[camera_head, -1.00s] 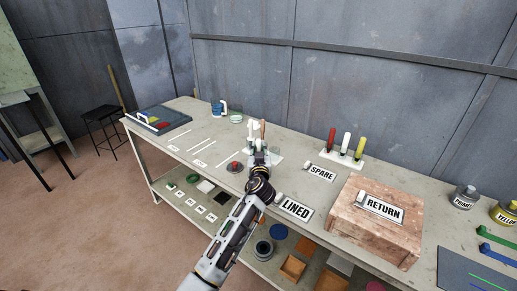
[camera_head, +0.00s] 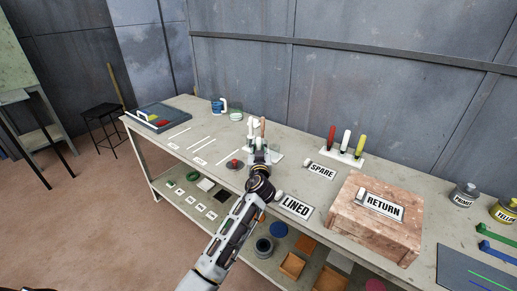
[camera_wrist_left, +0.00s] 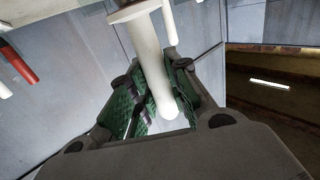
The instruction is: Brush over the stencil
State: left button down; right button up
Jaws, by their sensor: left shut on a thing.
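My left gripper (camera_head: 259,148) is over the middle of the bench. It is shut on a white rod-like handle (camera_wrist_left: 150,60), which has a round flange near the top of the left wrist view. No bristles show, so I cannot tell if it is the brush. White lettered plates with knobs read LINED (camera_head: 295,207), SPARE (camera_head: 321,171) and RETURN (camera_head: 383,205). The RETURN plate lies on a reddish-brown block (camera_head: 345,225). I cannot tell which plate, if any, is the stencil. My right gripper is not in view.
A white rack (camera_head: 341,157) with red, white and yellow handles stands behind SPARE. A blue mug (camera_head: 217,107) and a blue-grey tray (camera_head: 158,118) are at the left. The bench top (camera_head: 285,135) has clear room behind the gripper.

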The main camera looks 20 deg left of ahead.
aim_at(259, 138)
pick_arm(q)
jog(key=shift+f+b, duration=0.55)
dwell(1.4)
jog(key=shift+r, duration=0.1)
jog(key=shift+r+p, duration=2.05)
jog(key=shift+r, duration=1.45)
